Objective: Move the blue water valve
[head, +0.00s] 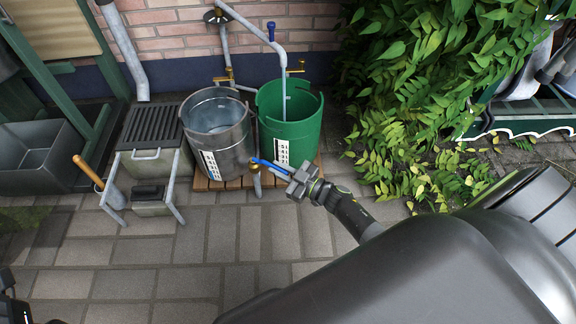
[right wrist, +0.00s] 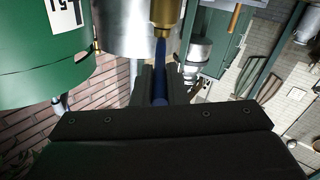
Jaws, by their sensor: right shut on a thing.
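The blue water valve lever (head: 264,163) sticks out sideways from a brass tap (head: 253,164) low in front of the buckets. My right gripper (head: 291,176) is shut on the lever's outer part. In the right wrist view the blue lever (right wrist: 160,72) runs between the two dark fingers up to the brass valve body (right wrist: 166,12). A metal bucket (head: 218,135) and a green bucket (head: 305,128) stand just behind the tap. A small dark part of my left arm shows at the bottom left corner; its jaws cannot be made out.
The buckets stand on a wooden pallet (head: 232,184). A pipe with another blue handle (head: 271,31) rises behind them. A grey grated box (head: 152,133) stands left. Leafy branches (head: 425,85) hang at the right. Paving (head: 215,235) in front is clear.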

